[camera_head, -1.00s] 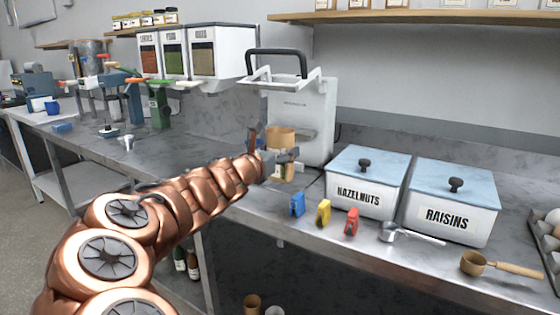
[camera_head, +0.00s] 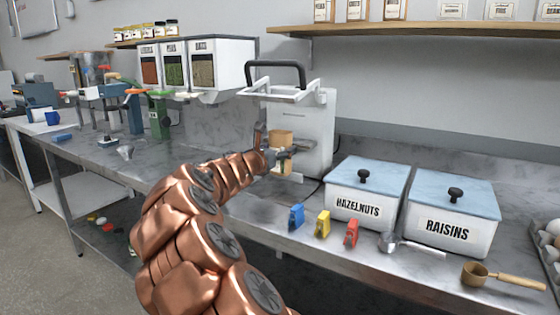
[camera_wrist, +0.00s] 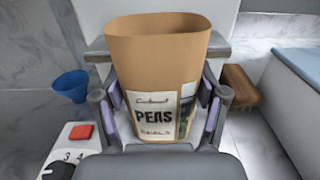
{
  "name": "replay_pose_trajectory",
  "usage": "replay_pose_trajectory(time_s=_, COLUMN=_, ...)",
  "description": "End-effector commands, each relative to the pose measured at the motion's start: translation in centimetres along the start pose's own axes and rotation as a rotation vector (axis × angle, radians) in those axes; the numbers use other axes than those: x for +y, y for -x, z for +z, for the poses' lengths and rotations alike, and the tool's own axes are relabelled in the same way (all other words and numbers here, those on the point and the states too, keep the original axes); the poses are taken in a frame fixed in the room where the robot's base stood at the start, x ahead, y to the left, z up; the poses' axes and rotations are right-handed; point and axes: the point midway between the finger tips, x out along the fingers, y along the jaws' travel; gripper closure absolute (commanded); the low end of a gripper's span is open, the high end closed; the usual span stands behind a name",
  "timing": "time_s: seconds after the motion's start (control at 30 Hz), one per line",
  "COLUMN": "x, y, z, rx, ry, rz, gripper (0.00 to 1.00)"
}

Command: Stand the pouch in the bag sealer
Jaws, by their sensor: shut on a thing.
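The brown kraft pouch (camera_head: 281,138), labelled PEAS, is upright and open at the top. It shows large in the wrist view (camera_wrist: 152,68). My gripper (camera_head: 278,157) is shut on it, with purple-padded fingers on both sides of the label in the wrist view (camera_wrist: 160,115). The bag sealer (camera_head: 312,125) is the white machine with a raised black handle. The pouch is in front of its face, and a grey ledge of it shows behind the pouch in the wrist view (camera_wrist: 98,47). I cannot tell whether the pouch touches the sealer or rests on anything.
White bins of hazelnuts (camera_head: 365,190) and raisins (camera_head: 452,215) stand right of the sealer. Blue (camera_head: 296,216), yellow (camera_head: 322,223) and red (camera_head: 351,232) clips and a metal scoop (camera_head: 390,243) lie in front. A blue cup (camera_wrist: 71,86) is at left in the wrist view.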

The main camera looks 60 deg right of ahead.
Motion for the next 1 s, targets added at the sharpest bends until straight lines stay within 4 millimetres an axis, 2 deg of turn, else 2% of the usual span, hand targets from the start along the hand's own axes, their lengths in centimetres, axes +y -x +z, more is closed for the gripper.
replay_pose_trajectory(time_s=0.2, x=0.4, y=-0.8, z=-0.2, rx=0.002, ry=-0.001, rz=0.0, gripper=0.79)
replay_pose_trajectory(time_s=0.4, x=0.4, y=-0.7, z=-3.3, rx=0.0, ry=0.004, rz=-0.001, gripper=0.79)
replay_pose_trajectory(time_s=0.47, x=0.3, y=-0.7, z=-3.7, rx=0.001, ry=0.003, rz=-0.002, gripper=0.79)
replay_pose_trajectory(time_s=0.87, x=0.3, y=-0.7, z=-4.0, rx=0.0, ry=0.001, rz=-0.001, gripper=0.79)
replay_pose_trajectory(time_s=0.9, x=0.3, y=-0.7, z=-3.9, rx=0.0, ry=0.001, rz=-0.001, gripper=0.24)
replay_pose_trajectory(time_s=1.0, x=0.3, y=-0.7, z=-3.9, rx=0.0, ry=0.001, rz=-0.001, gripper=0.14)
